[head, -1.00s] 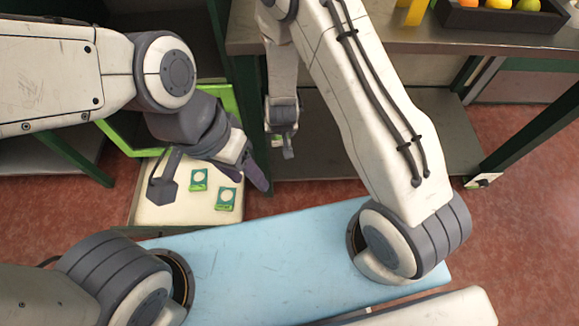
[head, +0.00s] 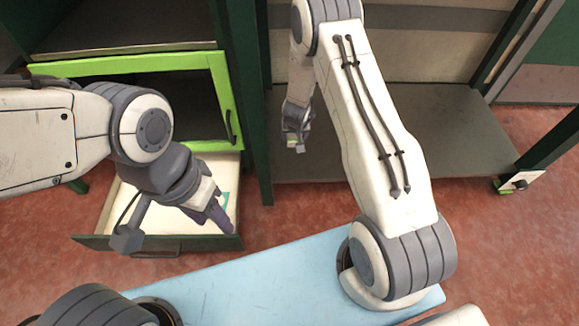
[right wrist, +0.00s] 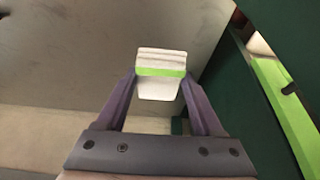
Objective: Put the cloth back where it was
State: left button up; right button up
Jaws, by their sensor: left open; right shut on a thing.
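A folded white cloth with a bright green band (right wrist: 160,72) is between the fingers of my right gripper (right wrist: 160,95) in the right wrist view. In the head view my right gripper (head: 297,140) hangs beside the dark green cabinet post, above a grey lower shelf; only a small green-white bit of the cloth shows there. My left gripper (head: 218,212) is open over the right part of an open drawer with a pale inside (head: 122,205). A small green patch (head: 226,197) shows beside its fingers; what it is cannot be told.
A cabinet opening with a light green frame (head: 120,67) and a dark handle is above the drawer. The grey lower shelf (head: 400,150) looks bare. My light blue top is in front. A green table leg (head: 545,135) stands at the right.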

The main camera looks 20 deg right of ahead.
aim_at(294, 157)
jog(key=shift+b+x, duration=0.45)
jog(key=shift+x, duration=0.45)
notch_tip(294, 157, down, 9)
jog(key=b, duration=0.7)
jog(key=shift+s+f+b, duration=0.15)
jog(key=shift+s+b, duration=0.05)
jog(key=shift+b, duration=0.15)
jog(key=o, duration=1.5)
jog(key=p+v, duration=0.7)
jog(key=v, duration=0.5)
